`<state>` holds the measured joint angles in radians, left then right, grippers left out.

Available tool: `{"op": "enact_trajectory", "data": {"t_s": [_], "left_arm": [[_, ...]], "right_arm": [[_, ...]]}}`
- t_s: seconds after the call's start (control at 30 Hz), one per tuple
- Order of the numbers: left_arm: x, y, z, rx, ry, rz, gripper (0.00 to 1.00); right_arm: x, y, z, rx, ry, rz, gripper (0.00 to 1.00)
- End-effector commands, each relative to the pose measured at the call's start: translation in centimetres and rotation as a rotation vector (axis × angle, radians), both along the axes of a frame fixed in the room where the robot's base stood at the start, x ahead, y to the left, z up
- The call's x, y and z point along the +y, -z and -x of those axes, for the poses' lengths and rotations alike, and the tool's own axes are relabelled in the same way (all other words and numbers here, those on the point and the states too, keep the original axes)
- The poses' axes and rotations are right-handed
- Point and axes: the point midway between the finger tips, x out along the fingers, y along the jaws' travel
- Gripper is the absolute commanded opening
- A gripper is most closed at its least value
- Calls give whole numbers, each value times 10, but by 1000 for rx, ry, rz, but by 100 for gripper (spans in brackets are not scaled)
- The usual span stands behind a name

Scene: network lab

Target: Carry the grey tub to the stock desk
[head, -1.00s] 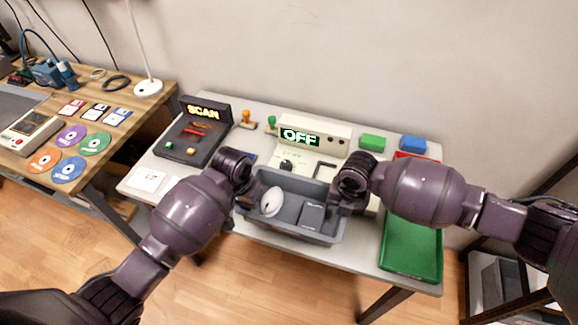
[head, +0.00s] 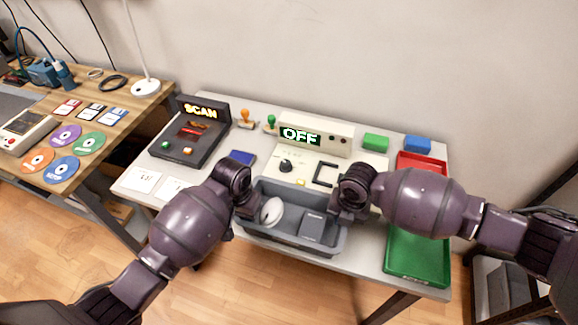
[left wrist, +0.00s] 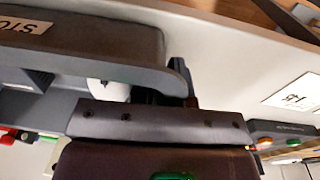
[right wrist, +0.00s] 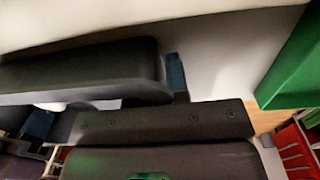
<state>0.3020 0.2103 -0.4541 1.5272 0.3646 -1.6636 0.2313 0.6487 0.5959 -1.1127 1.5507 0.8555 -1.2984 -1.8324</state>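The grey tub (head: 292,243) is at the front edge of the light grey desk (head: 165,165) in the head view. It looks level and holds a white rounded object (head: 272,211) and a dark grey box (head: 312,226). My left gripper (head: 246,208) is at the tub's left end and appears shut on its rim. My right gripper (head: 345,207) is at the right end, likewise appearing shut on the rim. The tub wall also fills part of the left wrist view (left wrist: 90,45) and the right wrist view (right wrist: 80,65). Which desk is the stock desk is not clear.
A green tray (head: 418,250) lies right of the tub, with a red tray (head: 422,161) behind it. The SCAN unit (head: 190,135) and OFF unit (head: 315,140) stand behind. A wooden desk (head: 75,120) with discs is at left, a dark shelf (head: 495,275) at right.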

Motion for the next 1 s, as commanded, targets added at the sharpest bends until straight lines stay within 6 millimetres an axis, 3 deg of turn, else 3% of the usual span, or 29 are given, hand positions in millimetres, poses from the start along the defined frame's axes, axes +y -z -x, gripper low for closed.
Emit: {"op": "enact_trajectory", "data": {"t_s": [0.1,0.47,1.0], "left_arm": [[0,-2,0,-2,1,1,29],[0,-8,-1,-4,1,2,29],[4,-100,-2,-5,2,1,29]], "right_arm": [[0,-1,0,-1,0,-1,29],[1,-1,0,-2,-1,-2,29],[1,-1,0,-2,-1,-2,29]]}}
